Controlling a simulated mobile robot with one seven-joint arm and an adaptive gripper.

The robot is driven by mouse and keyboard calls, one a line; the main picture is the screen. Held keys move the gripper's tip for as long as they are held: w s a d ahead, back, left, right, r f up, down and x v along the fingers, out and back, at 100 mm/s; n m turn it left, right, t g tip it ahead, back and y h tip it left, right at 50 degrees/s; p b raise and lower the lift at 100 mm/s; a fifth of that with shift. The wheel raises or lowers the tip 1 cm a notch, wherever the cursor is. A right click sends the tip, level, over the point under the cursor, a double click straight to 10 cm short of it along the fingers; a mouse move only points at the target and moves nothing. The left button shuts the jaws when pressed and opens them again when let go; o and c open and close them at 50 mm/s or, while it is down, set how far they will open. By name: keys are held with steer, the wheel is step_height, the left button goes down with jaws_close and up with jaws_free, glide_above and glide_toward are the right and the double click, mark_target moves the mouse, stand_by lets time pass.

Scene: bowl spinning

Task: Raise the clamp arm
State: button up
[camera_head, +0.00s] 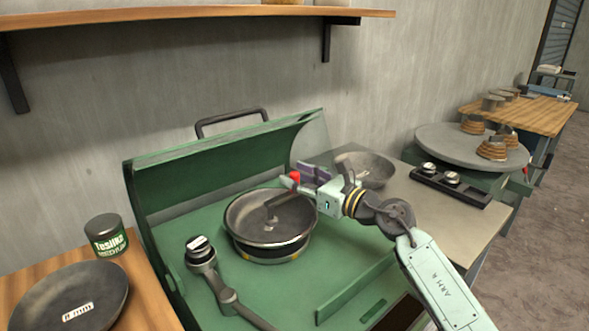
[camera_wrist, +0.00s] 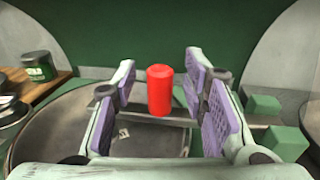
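The clamp arm (camera_head: 283,193) is a dark bar that reaches down into a grey metal bowl (camera_head: 243,213) on a round base in the green machine. Its red handle (camera_head: 295,176) stands upright in the wrist view (camera_wrist: 160,90), with the bar (camera_wrist: 178,113) crossing behind it. My gripper (camera_head: 307,178) is at the handle, above the bowl's right rim. In the wrist view my gripper (camera_wrist: 160,66) is open, its purple-padded fingers on either side of the red handle with gaps on both sides. The bowl also shows below left in the wrist view (camera_wrist: 60,135).
The green machine's raised hood (camera_head: 195,170) stands behind the bowl. A black-topped lever (camera_head: 205,258) is at front left. A dark plate (camera_head: 100,295) and a green can (camera_head: 106,237) sit on the left wooden table. Another bowl (camera_head: 370,167) lies to the right.

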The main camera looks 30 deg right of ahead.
steer(key=shift+w+a, duration=0.15)
steer(key=shift+w, duration=0.4)
jaws_close()
stand_by(0.5)
